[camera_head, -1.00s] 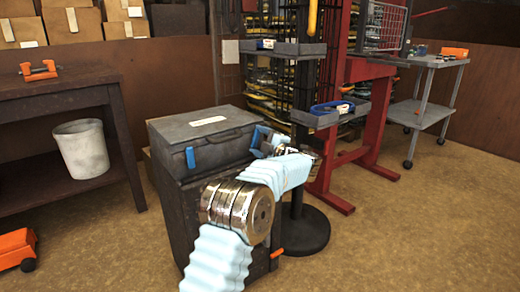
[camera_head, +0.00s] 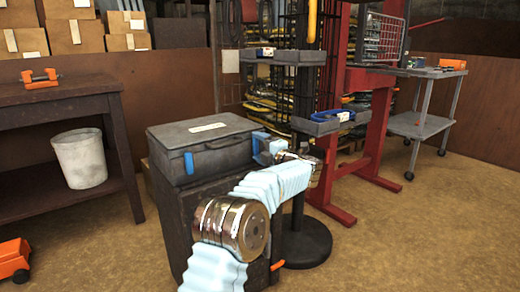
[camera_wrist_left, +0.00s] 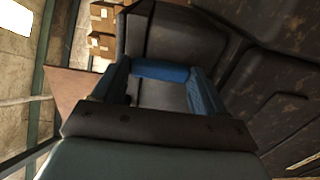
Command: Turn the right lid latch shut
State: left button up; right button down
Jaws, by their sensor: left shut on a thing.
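The grey case (camera_head: 217,162) has a closed lid with a pale label on top. The left lid latch (camera_head: 189,163) is blue and hangs upright on the front face. My left gripper (camera_head: 263,146) is at the case's front right corner, and its arm hides part of that corner. In the left wrist view, its two fingers (camera_wrist_left: 161,92) are on either side of the blue right lid latch (camera_wrist_left: 160,70), shut on it. The latch's exact angle is hard to tell. My right gripper is not in view.
The case sits on a dark cabinet (camera_head: 177,219). A round black stand base (camera_head: 306,246) and a red frame (camera_head: 371,140) are to its right. A brown bench (camera_head: 60,100) with a white bin (camera_head: 79,158) stands left. Floor is free at the right front.

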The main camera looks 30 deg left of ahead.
pick_arm(q)
jog(key=shift+f, duration=0.1)
jog(key=o, duration=1.1)
jog(key=shift+c, duration=0.2)
jog(key=v, duration=1.4)
jog(key=shift+a, duration=0.1)
